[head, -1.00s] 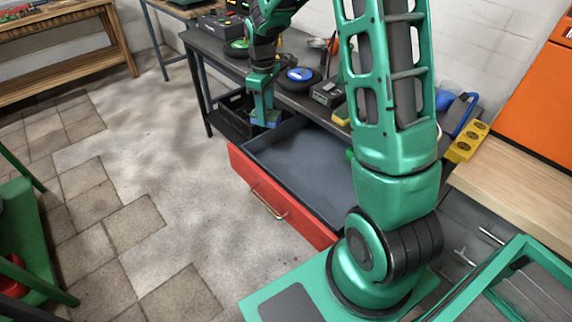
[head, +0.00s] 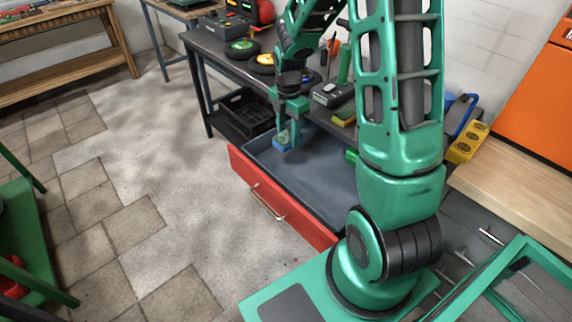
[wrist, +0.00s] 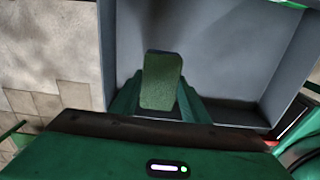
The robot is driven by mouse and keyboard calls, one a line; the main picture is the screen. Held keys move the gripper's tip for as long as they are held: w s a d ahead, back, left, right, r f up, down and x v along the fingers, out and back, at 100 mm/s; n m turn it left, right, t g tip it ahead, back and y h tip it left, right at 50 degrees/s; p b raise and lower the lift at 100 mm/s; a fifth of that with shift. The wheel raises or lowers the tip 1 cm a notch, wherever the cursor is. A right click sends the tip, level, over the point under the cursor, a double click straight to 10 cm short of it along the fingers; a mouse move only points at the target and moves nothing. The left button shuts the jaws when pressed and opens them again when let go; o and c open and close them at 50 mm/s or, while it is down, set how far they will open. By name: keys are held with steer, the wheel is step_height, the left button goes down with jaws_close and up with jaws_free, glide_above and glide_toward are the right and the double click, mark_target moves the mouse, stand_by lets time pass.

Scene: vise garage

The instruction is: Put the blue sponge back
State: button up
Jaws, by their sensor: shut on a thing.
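The blue sponge (head: 283,139) is held in my gripper (head: 289,134), which is shut on it. In the wrist view the sponge's green face (wrist: 161,81) shows between the two green fingers of my gripper (wrist: 158,100). The gripper hangs over the left part of an open red-fronted drawer (head: 262,184), with the sponge above the drawer's grey floor (head: 315,177). Part of the drawer's right side is hidden behind my arm.
The dark workbench (head: 217,56) above the drawer holds round discs, a grey box (head: 332,94) and a yellow-green sponge (head: 344,117). A black crate (head: 240,115) stands on the shelf beneath. A green cylinder (head: 351,156) is at the drawer's right edge.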

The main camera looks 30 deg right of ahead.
step_height(320, 180, down, 10)
steer(key=shift+s, duration=0.1)
stand_by(0.4)
steer(key=shift+f, duration=0.1)
steer(key=o, duration=1.1)
